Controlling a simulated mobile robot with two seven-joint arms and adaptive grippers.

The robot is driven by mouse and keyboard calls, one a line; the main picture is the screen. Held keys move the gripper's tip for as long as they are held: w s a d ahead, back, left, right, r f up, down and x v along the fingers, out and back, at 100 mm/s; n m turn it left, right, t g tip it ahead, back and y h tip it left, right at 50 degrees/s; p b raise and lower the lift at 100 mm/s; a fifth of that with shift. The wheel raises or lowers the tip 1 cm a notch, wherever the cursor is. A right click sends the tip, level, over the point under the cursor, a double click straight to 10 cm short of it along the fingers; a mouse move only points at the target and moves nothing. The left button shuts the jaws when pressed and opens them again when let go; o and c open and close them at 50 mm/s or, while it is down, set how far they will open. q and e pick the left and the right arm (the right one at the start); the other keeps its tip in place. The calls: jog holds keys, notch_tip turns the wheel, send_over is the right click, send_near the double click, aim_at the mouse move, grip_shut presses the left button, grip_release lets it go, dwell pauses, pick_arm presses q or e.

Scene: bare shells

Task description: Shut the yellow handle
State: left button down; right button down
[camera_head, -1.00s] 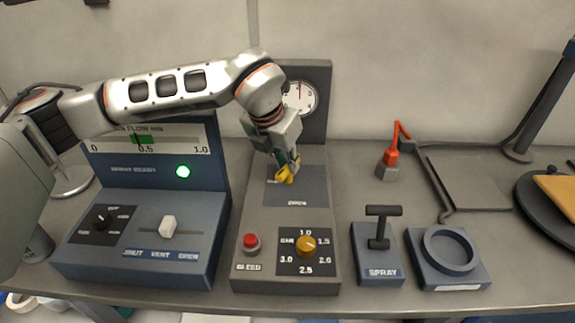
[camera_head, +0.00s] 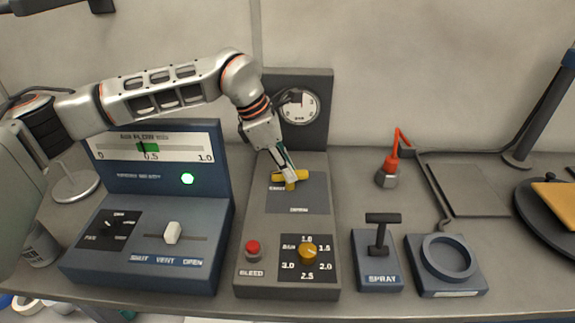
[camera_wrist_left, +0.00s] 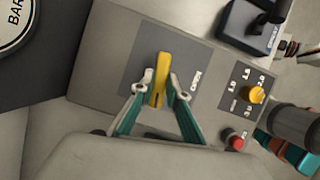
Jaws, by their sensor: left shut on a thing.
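The yellow handle (camera_head: 291,180) is on a dark plate on the sloped top of the grey middle console. In the head view its bar lies nearly crosswise, with its left end by a small label; another label is lower on the plate. My left gripper (camera_head: 289,172) comes down on it from above and is shut on it. In the left wrist view the handle (camera_wrist_left: 161,72) stands between the two fingertips of my gripper (camera_wrist_left: 160,90), and the plate's large label is to its right. My fingers hide part of the handle in the head view. My right gripper is not in view.
The console also has a red button (camera_head: 253,248), an orange knob (camera_head: 307,251) and a round gauge (camera_head: 301,106) behind my wrist. A blue console (camera_head: 150,235) with a lit green lamp stands left. The spray lever (camera_head: 381,230) and a ring holder (camera_head: 447,255) stand right.

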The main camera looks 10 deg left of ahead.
pick_arm(q)
jog(key=shift+w+r+m+g+p, duration=0.1)
jog(key=shift+m+g+p, duration=0.25)
jog(key=shift+m, duration=0.45)
jog(key=c, duration=2)
grip_release()
jog(key=shift+o, duration=0.2)
jog(key=w+v, duration=0.1)
jog(key=v, duration=1.1)
jog(key=shift+s, duration=0.5)
jog(key=shift+s, duration=0.1)
